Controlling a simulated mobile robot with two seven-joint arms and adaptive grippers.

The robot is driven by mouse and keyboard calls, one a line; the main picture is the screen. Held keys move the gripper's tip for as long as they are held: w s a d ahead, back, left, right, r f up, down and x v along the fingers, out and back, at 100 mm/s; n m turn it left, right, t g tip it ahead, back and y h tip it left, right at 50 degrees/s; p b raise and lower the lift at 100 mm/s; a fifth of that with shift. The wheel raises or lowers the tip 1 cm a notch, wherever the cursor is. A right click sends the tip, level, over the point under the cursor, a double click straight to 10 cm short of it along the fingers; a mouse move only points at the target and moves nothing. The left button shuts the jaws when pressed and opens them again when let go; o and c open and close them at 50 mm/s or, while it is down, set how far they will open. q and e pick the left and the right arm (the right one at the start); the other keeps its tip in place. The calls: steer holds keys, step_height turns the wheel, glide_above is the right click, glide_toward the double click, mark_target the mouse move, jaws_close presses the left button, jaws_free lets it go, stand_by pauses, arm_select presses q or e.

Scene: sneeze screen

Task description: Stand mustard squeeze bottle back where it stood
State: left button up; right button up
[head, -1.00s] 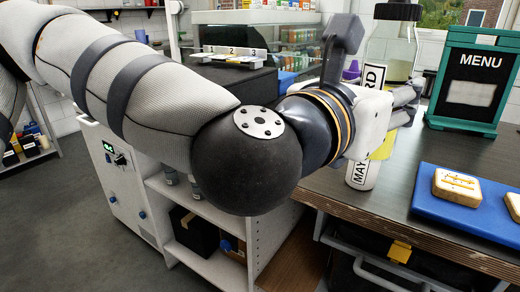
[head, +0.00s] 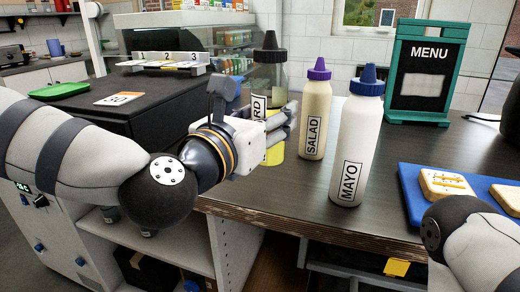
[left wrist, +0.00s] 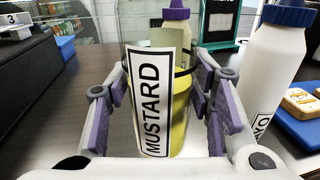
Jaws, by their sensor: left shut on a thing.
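The mustard squeeze bottle (head: 268,76) has a dark cap, a clear upper body and yellow in its lower part. It is upright, left of the salad bottle. In the left wrist view its MUSTARD label (left wrist: 152,103) faces the camera. My left gripper (head: 283,130) is shut on the bottle, with its fingers on either side in the left wrist view (left wrist: 165,100). The fingers hide part of the bottle in the head view. I cannot tell whether its base touches the counter. My right arm shows at lower right; its gripper is out of view.
The salad bottle (head: 314,110) with purple cap and the mayo bottle (head: 355,145) with blue cap stand on the dark counter (head: 290,200), right of the mustard. A blue board (head: 412,190) with bread and a MENU stand (head: 427,70) are farther right. A numbered rack (head: 165,62) is left.

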arm_select(q)
steer(key=w+f, duration=0.2)
steer(key=shift+a+f, duration=0.3)
steer(key=shift+f, duration=0.1)
steer(key=shift+w+a+f+b, duration=0.1)
steer(key=shift+w+f+b, duration=0.15)
steer(key=shift+f, duration=0.75)
steer(key=shift+w+a+f+b, duration=0.1)
steer(key=shift+w+f+b, duration=0.1)
steer(key=shift+f, duration=0.75)
arm_select(e)
steer(key=shift+s+f+g, duration=0.3)
steer(key=shift+s+f, duration=0.4)
arm_select(q)
steer(key=shift+f, duration=0.1)
steer(key=o, duration=1)
steer(key=shift+f, duration=0.2)
steer(key=shift+c, duration=0.2)
steer(key=o, duration=0.4)
steer(key=shift+r, duration=0.1)
steer(key=shift+o, duration=0.2)
arm_select(e)
steer(key=shift+s, duration=0.1)
